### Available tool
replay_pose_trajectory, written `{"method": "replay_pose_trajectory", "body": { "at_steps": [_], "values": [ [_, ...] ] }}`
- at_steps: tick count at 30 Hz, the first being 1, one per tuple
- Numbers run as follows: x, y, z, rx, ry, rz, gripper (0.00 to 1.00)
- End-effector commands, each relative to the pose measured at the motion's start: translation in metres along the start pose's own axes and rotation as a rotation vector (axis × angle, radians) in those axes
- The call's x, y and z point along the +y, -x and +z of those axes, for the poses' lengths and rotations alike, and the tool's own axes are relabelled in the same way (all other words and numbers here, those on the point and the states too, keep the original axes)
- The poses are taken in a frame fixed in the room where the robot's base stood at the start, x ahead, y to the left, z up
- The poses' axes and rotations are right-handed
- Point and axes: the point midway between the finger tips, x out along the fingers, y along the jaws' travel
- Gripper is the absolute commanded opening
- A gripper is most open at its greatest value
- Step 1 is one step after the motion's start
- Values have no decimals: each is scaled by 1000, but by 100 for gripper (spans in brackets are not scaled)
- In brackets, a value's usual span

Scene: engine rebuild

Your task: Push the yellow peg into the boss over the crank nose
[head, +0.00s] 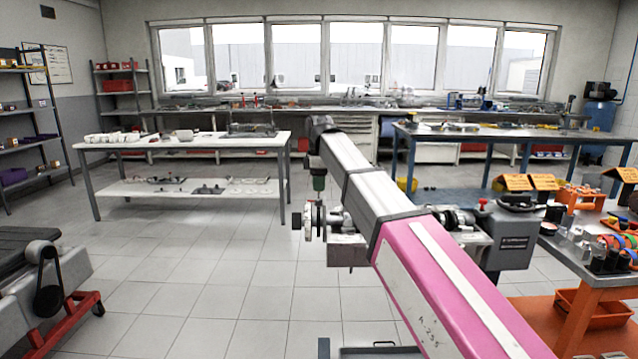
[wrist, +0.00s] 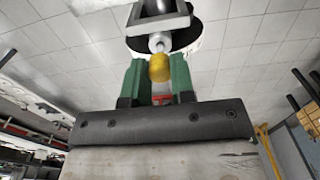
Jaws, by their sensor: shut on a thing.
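My gripper (wrist: 158,72) has two green fingers shut on the yellow peg (wrist: 159,68), whose rounded yellow body shows between their tips. Directly beyond the peg in the wrist view is a pale round boss (wrist: 158,42) in front of a dark disc and a grey frame. The peg lines up with the boss and overlaps its near edge in the picture; I cannot tell how far in it is. In the head view my gripper (head: 319,180) points down just above the crank end of the engine assembly (head: 345,247). The peg is too small to make out there.
A white table (head: 190,141) stands at the left back and a blue-grey bench (head: 480,133) at the right back. An orange table (head: 590,265) with parts is at the right. An engine on a red stand (head: 45,280) is at the left.

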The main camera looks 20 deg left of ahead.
Motion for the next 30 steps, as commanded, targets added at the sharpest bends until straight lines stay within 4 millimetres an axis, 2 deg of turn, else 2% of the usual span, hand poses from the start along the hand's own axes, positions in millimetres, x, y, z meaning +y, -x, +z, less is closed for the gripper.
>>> {"method": "replay_pose_trajectory", "body": {
  "at_steps": [30],
  "values": [
    [0,-13,0,0,0,1,0]
  ]
}}
